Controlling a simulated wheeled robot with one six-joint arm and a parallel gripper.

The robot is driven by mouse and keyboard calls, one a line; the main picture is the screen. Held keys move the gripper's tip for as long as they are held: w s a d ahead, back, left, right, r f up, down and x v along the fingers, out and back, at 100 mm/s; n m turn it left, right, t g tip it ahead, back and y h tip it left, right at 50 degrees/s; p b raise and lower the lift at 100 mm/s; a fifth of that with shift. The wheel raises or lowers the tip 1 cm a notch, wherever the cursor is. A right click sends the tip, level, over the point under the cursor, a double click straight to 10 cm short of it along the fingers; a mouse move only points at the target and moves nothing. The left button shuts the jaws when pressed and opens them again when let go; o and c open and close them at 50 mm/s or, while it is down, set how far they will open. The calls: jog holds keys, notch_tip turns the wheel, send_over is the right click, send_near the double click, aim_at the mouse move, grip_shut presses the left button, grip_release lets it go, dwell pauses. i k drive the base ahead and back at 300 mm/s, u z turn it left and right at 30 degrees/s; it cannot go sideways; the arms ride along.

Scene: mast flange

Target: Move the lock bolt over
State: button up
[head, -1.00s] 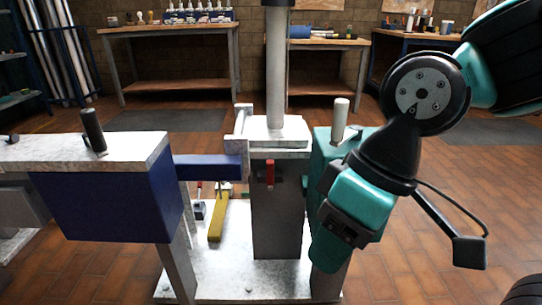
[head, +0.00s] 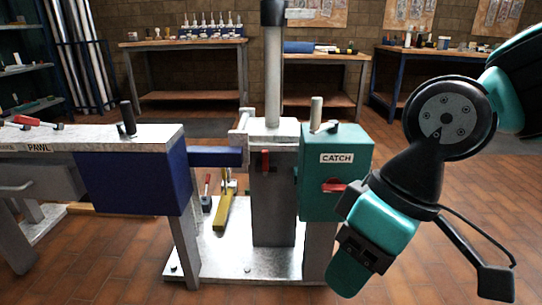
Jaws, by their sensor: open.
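No label names the lock bolt, so I cannot tell which part it is. A blue bar (head: 215,157) runs from the blue housing (head: 133,182) on the left to the mast post (head: 273,200). A black upright peg (head: 127,118) stands on the blue housing. The teal box (head: 336,205) marked CATCH, right of the post, has a pale peg (head: 316,113) on top and a red handle (head: 333,186) on its front. My gripper (head: 356,258) is low, in front of and right of the teal box, apart from the pegs. It is open; its fingertips are hard to make out.
A bench marked PAWL (head: 40,147) with a red-handled lever (head: 30,121) extends left. The grey base plate (head: 222,262) carries a yellow lever (head: 222,213). Workbenches (head: 188,95) stand at the back.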

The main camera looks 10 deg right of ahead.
aim_at(265, 167)
jog(key=z, duration=0.05)
jog(key=i, duration=1.05)
jog(key=u, duration=0.2)
